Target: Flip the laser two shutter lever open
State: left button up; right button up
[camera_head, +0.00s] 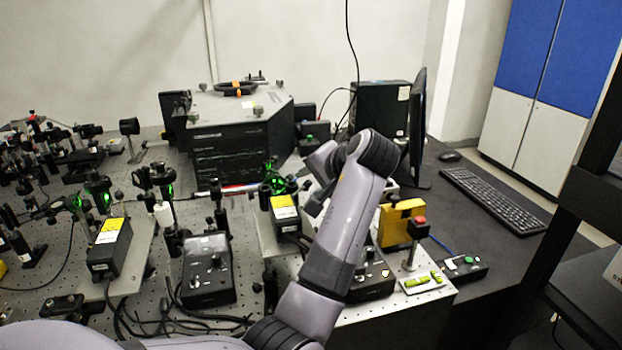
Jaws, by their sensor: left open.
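Two black laser boxes with yellow and white labels stand on the optical bench: one at the left (108,247) and one near the middle (285,213). I cannot tell from markings which is laser two. Green light shows on the optics beyond both boxes. A shutter lever is too small or too hidden to make out. My left arm rises from the bottom and bends over at the top. Its gripper (312,206) points down to the left, just right of the middle laser box, open and with nothing visible in it. Contact cannot be told. My right gripper is not in view.
A black control box (208,268) stands between the lasers; another (372,284) is partly behind my arm. A yellow box (400,222) and a red-topped post (417,228) stand right of my arm. The large spectrometer (240,140) is behind. Cables lie across the front.

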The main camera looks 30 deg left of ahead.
pick_arm(q)
grip_shut()
jog(key=shift+w+d+f+m+g+y, duration=0.25)
jog(key=shift+f+m+g+y, duration=0.15)
jog(key=shift+m+g+y, duration=0.15)
grip_release()
jog(key=b+v, duration=0.1)
jog(key=v, duration=0.6)
jog(key=shift+r, duration=0.1)
dwell(0.5)
